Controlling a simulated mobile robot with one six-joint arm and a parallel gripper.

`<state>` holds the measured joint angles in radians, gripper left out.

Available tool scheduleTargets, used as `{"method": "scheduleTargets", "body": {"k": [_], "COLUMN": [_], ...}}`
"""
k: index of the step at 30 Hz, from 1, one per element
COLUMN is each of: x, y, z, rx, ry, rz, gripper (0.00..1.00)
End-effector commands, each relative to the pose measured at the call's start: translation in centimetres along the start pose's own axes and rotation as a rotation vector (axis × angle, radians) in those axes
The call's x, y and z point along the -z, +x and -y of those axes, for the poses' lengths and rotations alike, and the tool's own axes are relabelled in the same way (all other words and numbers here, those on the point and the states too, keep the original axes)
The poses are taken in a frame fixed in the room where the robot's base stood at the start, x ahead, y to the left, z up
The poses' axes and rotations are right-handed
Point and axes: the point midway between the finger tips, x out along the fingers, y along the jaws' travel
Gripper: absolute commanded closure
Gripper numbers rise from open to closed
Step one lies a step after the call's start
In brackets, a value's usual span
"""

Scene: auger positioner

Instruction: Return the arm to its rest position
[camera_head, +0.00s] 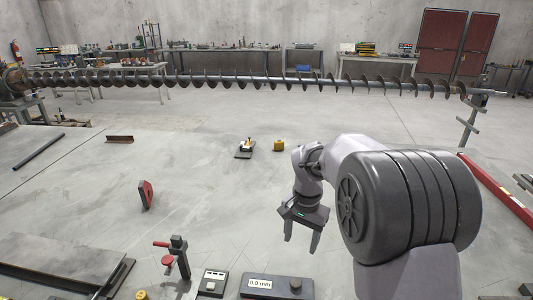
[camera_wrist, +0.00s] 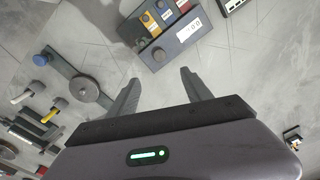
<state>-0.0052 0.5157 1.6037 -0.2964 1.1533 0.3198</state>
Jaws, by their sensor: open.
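My gripper (camera_head: 302,236) hangs from my arm right of centre in the head view, fingers pointing down. In the wrist view my gripper (camera_wrist: 160,85) shows two fingers spread apart with nothing between them. It is open and empty. My arm bends over from the lower right, and its large dark joint hides part of the floor behind it. A display box reading "0.0 mm" (camera_head: 277,287) lies at the bottom of the head view, below the gripper.
A long auger (camera_head: 250,80) spans the back between supports. A small black device (camera_head: 245,150) and a yellow block (camera_head: 279,145) are beyond the gripper. A red-handled clamp (camera_head: 178,255) and a grey meter (camera_head: 213,283) stand front left. A red beam (camera_head: 500,188) lies right. The middle floor is largely clear.

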Motion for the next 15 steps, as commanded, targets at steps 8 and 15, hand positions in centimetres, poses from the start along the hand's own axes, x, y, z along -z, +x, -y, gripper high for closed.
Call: {"method": "scheduleTargets", "body": {"k": [8,15], "x": [-12.6,-21.9], "y": [-10.4,-9.6], "z": [-7.0,-12.4], "rx": [0.216,0.346], "ry": [-0.136,-0.233], "rz": [-0.174,-0.31], "gripper": [0.42,0.42]}}
